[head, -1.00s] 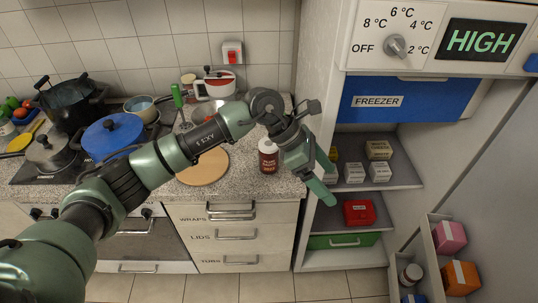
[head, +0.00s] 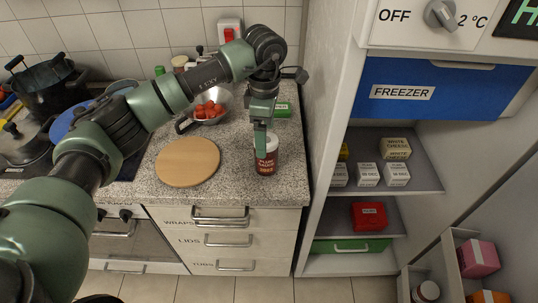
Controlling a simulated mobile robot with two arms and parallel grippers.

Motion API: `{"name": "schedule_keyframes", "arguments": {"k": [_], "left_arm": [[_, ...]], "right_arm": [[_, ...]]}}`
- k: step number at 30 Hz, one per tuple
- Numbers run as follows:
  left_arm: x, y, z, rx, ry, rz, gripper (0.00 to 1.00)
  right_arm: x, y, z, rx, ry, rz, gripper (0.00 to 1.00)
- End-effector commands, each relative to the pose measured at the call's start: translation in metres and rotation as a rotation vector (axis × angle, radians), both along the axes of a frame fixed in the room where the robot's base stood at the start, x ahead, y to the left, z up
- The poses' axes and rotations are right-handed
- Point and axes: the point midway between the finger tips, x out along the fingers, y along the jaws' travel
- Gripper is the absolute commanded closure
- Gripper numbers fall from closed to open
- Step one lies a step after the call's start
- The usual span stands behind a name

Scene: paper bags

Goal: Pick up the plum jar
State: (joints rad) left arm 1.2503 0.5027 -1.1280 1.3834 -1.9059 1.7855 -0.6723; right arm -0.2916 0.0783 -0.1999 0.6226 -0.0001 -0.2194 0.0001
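The plum jar (head: 266,168) is a dark red jar with a white lid and a label reading PLUM. It stands upright on the speckled counter near its front right edge. My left gripper (head: 262,148) points straight down at the jar. One green finger overlaps the lid and upper left of the jar in the picture. The other finger is hidden, so I cannot tell whether they are apart or pressing on the jar. My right gripper is out of view.
A round wooden board (head: 188,164) lies left of the jar. Behind are a pan of red pieces (head: 208,108) and a green box (head: 283,109). The open fridge (head: 395,170) stands to the right, its side wall close to the counter. Pots sit at left.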

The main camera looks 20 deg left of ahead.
Motion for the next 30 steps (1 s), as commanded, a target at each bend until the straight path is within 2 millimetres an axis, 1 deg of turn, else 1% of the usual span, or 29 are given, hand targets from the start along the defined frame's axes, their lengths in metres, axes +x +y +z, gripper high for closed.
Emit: {"name": "schedule_keyframes", "arguments": {"k": [1, 3, 8, 11, 13, 17, 20, 24, 27, 30], "left_arm": [[0.0, 0.0, -0.009, 0.001, 0.0, 0.0, 0.12], [0.0, 0.001, -0.013, 0.001, 0.0, 0.001, 0.12], [0.0, 0.001, -0.015, 0.001, 0.0, 0.001, 0.12], [0.0, 0.001, -0.018, 0.002, 0.002, 0.001, 0.12], [0.0, 0.0, -0.024, 0.002, 0.003, 0.001, 0.12], [0.001, 0.001, -0.039, 0.002, 0.003, 0.001, 0.12], [0.003, 0.001, -0.049, 0.001, 0.004, 0.001, 0.12], [0.007, 0.004, -0.07, 0.001, 0.006, 0.002, 0.12], [0.007, 0.004, -0.084, 0.001, 0.004, 0.0, 0.12], [0.008, 0.004, -0.091, 0.0, 0.001, 0.0, 0.12]], "right_arm": [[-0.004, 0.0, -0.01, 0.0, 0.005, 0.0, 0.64], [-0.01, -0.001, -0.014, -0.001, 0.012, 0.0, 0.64], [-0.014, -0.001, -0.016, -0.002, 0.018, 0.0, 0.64], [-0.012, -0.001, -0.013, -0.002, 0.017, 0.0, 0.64], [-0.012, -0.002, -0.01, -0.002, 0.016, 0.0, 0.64], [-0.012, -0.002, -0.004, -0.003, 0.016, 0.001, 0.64], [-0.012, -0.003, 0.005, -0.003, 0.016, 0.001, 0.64], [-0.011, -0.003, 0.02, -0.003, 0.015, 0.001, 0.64], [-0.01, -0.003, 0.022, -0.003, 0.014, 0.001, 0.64], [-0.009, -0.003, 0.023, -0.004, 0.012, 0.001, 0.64]]}}
